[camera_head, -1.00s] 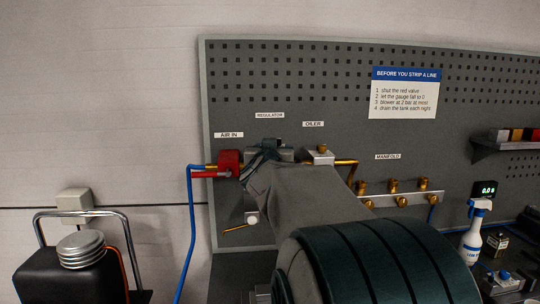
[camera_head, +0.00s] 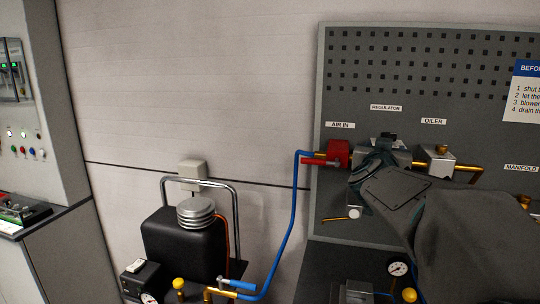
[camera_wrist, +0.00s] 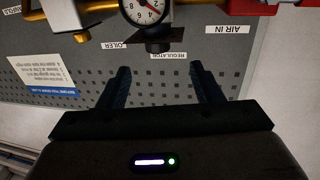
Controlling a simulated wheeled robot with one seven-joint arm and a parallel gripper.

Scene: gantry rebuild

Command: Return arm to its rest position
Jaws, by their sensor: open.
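My gripper (camera_wrist: 162,78) is open and empty in the wrist view, its two dark fingers spread apart. That view is upside down. The dark regulator knob (camera_wrist: 158,45) lies beyond the fingertips, in line with the gap, and I see no contact. A round gauge (camera_wrist: 145,10) is just above it in that picture. In the head view my grey arm (camera_head: 450,230) reaches from the lower right up to the panel. Its end covers part of the regulator (camera_head: 400,157), so the fingers are hard to make out there.
The red valve (camera_head: 338,153) is close left of my gripper, and the oiler (camera_head: 436,160) is close right. A blue hose (camera_head: 292,215) hangs down to a black tank (camera_head: 185,245) at lower left. A control cabinet (camera_head: 28,110) stands at far left.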

